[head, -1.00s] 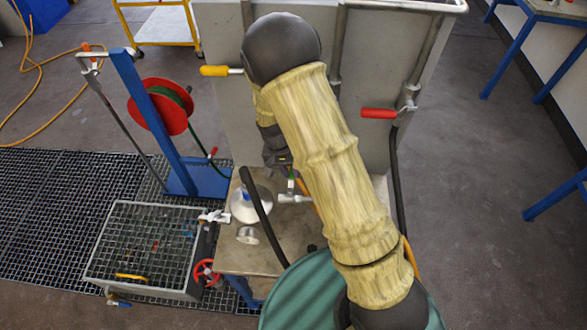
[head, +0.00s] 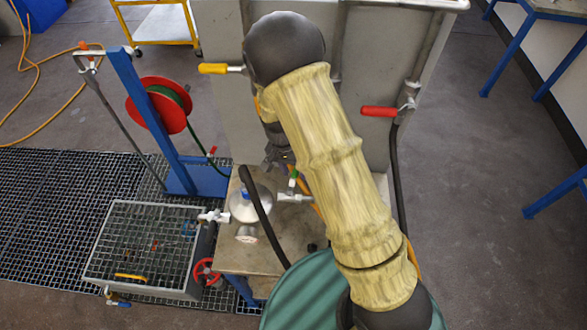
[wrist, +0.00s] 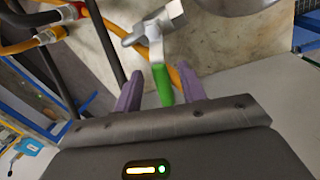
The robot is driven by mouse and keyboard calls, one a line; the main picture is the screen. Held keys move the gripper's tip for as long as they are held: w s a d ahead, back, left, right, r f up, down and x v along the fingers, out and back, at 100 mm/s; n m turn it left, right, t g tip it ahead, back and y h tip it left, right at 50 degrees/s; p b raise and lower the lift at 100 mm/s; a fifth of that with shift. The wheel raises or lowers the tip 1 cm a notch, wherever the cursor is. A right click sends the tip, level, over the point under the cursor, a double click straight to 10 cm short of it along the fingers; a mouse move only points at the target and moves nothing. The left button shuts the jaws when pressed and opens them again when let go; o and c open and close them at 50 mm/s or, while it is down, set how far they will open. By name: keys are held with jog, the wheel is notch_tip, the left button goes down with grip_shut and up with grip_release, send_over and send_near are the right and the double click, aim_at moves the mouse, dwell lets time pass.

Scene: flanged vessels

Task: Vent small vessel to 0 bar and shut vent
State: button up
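The small vessel (head: 246,207) is a rounded silver body on the bench, with a small round gauge (head: 246,233) at its front. A metal valve (head: 295,198) with a green lever handle (head: 293,180) is on its right side. In the wrist view the green handle (wrist: 163,86) points toward my gripper (wrist: 160,88). It lies between the two purple fingers, with gaps visible on both sides. My gripper is open around the handle and not clamped on it. In the head view my arm partly hides the gripper (head: 281,158). The gauge reading is too small to tell.
A dark hose (head: 262,217) crosses in front of the vessel. A white-handled valve (head: 214,216) is on the left, above a red handwheel (head: 205,271). A grey tank (head: 365,150) with yellow and red levers stands behind. A green drum (head: 305,295) is in front.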

notch_tip(320, 180, up, 7)
jog(key=a+b, duration=0.1)
jog(key=b, duration=0.1)
jog(key=shift+w+a+r, duration=0.15)
jog(key=shift+w+r, duration=0.05)
jog(key=shift+w, duration=0.1)
